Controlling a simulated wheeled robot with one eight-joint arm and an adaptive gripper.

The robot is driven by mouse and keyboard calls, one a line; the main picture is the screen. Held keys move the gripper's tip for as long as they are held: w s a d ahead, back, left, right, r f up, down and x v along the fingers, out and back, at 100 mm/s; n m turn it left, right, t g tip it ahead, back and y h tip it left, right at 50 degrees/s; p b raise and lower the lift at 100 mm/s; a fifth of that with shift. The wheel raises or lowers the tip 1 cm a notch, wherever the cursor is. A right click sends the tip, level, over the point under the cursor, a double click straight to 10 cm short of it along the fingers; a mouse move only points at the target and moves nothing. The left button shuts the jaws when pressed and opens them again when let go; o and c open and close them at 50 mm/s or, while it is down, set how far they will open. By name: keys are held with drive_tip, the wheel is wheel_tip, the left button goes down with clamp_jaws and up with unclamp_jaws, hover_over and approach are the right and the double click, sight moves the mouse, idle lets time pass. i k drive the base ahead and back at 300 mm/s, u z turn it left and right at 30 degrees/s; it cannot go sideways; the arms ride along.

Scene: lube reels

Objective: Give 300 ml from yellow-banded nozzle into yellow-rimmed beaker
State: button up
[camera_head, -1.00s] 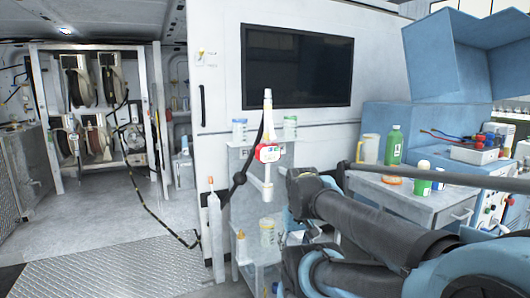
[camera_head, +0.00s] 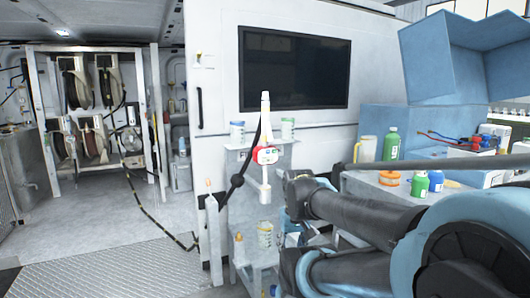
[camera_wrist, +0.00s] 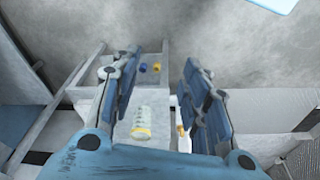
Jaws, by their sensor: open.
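My gripper (camera_wrist: 163,66) is open and empty in the wrist view, its blue fingers wide apart. A clear beaker with a yellow band (camera_wrist: 141,122) shows between the fingers, beyond them; I cannot tell how far. A clear beaker (camera_head: 265,233), probably the same one, stands on a lower shelf of the grey rack in the head view. A white dispensing nozzle with a red-framed display (camera_head: 266,155) is upright at the rack's front, with a black hose beside it. My gripper is not clearly visible in the head view.
A blue-rimmed beaker (camera_head: 237,131) and a green-rimmed beaker (camera_head: 288,128) stand on the rack's top. A workbench (camera_head: 400,203) at right holds bottles and a jug. Hose reels (camera_head: 77,85) stand at back left. The floor at left (camera_head: 115,215) is mostly open.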

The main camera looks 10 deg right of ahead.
sight(270, 138)
drive_tip(key=u, duration=0.55)
drive_tip(key=k, duration=1.3)
drive_tip(key=u, duration=0.55)
drive_tip(key=i, duration=0.6)
drive_tip(key=z, duration=0.05)
